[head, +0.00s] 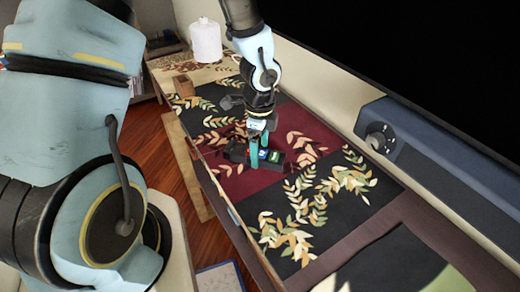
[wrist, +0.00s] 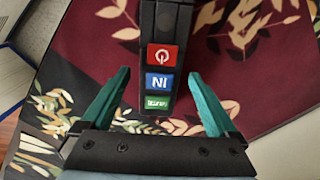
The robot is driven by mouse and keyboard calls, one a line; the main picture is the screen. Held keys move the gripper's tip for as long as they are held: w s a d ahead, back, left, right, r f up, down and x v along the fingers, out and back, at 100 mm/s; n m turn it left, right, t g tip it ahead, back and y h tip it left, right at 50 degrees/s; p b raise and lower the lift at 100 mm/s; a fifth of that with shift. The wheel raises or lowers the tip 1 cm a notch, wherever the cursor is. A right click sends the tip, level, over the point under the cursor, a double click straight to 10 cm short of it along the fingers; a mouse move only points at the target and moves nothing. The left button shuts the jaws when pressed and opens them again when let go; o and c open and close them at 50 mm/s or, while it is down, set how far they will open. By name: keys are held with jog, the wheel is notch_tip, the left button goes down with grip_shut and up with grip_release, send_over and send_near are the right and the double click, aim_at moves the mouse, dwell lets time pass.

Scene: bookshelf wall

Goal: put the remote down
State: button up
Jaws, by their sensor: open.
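The remote (wrist: 160,50) is black with red, blue and green labelled buttons. It lies between my gripper's two teal fingers in the wrist view, with visible gaps on both sides. In the head view the remote (head: 272,156) rests on the dark red part of the leaf-patterned cloth (head: 222,178). My gripper (head: 259,158) is open and down around the remote, pointing at the surface. In the wrist view my gripper (wrist: 158,90) shows its fingers spread apart, not touching the remote.
A white cylindrical object (head: 206,40) stands at the far end of the surface. A small brown block (head: 184,86) is near the left edge. A dark blue-grey bar with a knob (head: 450,155) runs along the right. The black patterned cloth nearer me is clear.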

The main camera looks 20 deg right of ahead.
aim_at(260, 153)
notch_tip(260, 153, up, 11)
jog(key=p, duration=0.2)
jog(key=w+a+r+n, duration=0.2)
jog(key=a+r+n, duration=0.2)
jog(key=a+n, duration=0.8)
jog(key=w+a+r+n+t, duration=0.1)
jog(key=w+a+r+n, duration=0.1)
jog(key=a+n, duration=1)
jog(key=shift+w+a+r+n+t, duration=0.15)
jog(key=shift+a+r+n+t, duration=0.15)
jog(key=shift+a+r, duration=0.6)
